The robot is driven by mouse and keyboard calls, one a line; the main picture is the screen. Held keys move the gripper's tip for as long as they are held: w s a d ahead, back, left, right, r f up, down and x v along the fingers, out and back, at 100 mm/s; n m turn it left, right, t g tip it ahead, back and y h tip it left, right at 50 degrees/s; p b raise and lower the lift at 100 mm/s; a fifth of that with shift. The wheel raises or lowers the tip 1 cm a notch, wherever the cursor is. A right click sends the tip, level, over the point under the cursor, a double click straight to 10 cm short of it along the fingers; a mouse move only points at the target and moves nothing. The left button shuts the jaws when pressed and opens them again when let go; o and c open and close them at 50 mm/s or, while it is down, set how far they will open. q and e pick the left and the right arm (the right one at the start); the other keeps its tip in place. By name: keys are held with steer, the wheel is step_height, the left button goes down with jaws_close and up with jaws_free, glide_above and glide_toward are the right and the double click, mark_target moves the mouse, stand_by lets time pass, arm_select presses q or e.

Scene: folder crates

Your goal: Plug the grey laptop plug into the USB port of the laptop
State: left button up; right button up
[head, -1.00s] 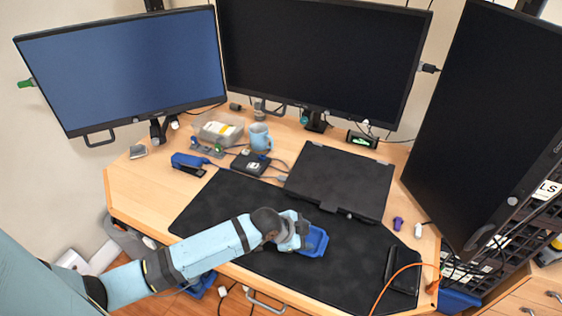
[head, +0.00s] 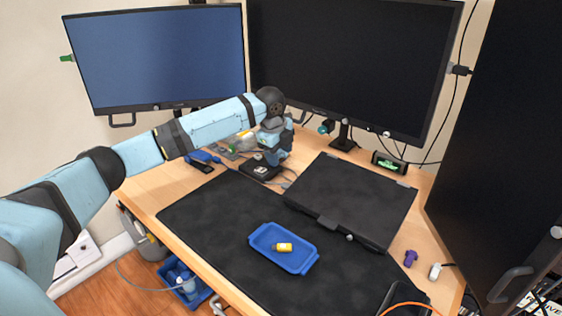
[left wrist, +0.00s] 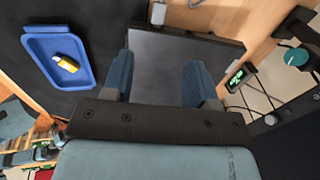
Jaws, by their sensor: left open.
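The closed black laptop (head: 350,197) lies on the dark desk mat; it also shows between my fingers in the left wrist view (left wrist: 175,70). I cannot make out its USB port. A small pale grey plug (head: 435,271) lies right of the laptop, near the desk's right edge; a pale plug-like piece (left wrist: 158,12) shows at the top of the left wrist view. My left gripper (head: 274,158) is left of the laptop, above the black box; its fingers are apart and empty in the left wrist view (left wrist: 158,78). My right gripper is out of view.
A blue tray (head: 258,240) on the mat (head: 215,225) holds a yellow item (head: 283,247). A purple item (head: 410,258) lies beside the plug. The black box (head: 258,171) and blue stapler-like item (head: 203,159) are at back left. Monitors (head: 350,60) stand behind.

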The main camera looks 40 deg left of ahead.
mark_target(283, 184)
arm_select(q)
steer(key=b+x, duration=0.1)
steer(key=x, duration=0.3)
steer(key=b+x, duration=0.1)
steer(key=x, duration=0.3)
steer(key=b+x, duration=0.1)
steer(key=x, duration=0.3)
steer(key=shift+a+f, duration=0.2)
steer(key=shift+a, duration=0.15)
steer(key=shift+w+f, duration=0.1)
steer(key=shift+f, duration=0.3)
steer(key=c, duration=0.9)
steer(key=shift+o, duration=1.4)
jaws_close()
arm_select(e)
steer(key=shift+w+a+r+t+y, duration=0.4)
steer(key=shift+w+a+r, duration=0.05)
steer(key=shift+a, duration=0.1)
